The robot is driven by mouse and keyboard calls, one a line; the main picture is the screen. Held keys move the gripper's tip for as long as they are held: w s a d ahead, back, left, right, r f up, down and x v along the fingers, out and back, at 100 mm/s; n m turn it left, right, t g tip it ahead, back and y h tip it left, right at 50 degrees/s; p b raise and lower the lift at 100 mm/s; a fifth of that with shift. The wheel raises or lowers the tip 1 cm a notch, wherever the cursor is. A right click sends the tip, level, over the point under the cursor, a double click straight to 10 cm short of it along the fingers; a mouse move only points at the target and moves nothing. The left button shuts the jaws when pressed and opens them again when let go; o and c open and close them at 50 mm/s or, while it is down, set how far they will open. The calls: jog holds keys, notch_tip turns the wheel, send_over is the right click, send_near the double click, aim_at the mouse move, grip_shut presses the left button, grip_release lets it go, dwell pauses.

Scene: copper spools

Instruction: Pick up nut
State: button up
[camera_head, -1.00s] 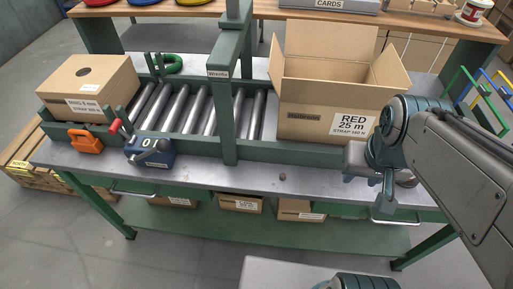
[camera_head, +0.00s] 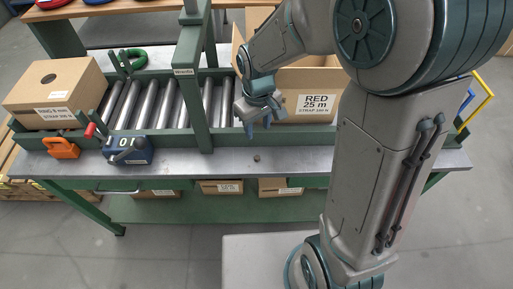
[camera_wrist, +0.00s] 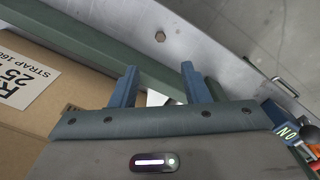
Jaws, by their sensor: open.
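The nut (camera_head: 256,157) is a small dark piece lying on the grey metal strip at the front of the workbench. In the wrist view the nut (camera_wrist: 160,36) is a small brown hexagon on the bare metal, beyond the fingertips. My gripper (camera_head: 258,128) is above the bench, just behind and above the nut in the head view. In the wrist view my gripper (camera_wrist: 158,72) shows two blue fingers spread apart with nothing between them. The nut is fully visible and apart from the fingers.
A green rail (camera_wrist: 90,44) runs between the conveyor and the metal strip (camera_head: 200,162). An open cardboard box labelled RED 25 m (camera_head: 318,108) stands behind my arm. A blue tool (camera_head: 128,150) and an orange one (camera_head: 62,148) lie left. The strip around the nut is clear.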

send_over(256, 156)
jog(key=f, duration=0.8)
jog(key=shift+s+f, duration=0.2)
jog(key=shift+f, duration=0.2)
jog(key=shift+w+f+p, duration=0.15)
jog(key=shift+f+p, duration=0.15)
jog(key=shift+f, duration=1.05)
jog(key=shift+w+f+p, duration=0.1)
jog(key=shift+f+p, duration=0.15)
jog(key=shift+f, duration=1.05)
grip_shut()
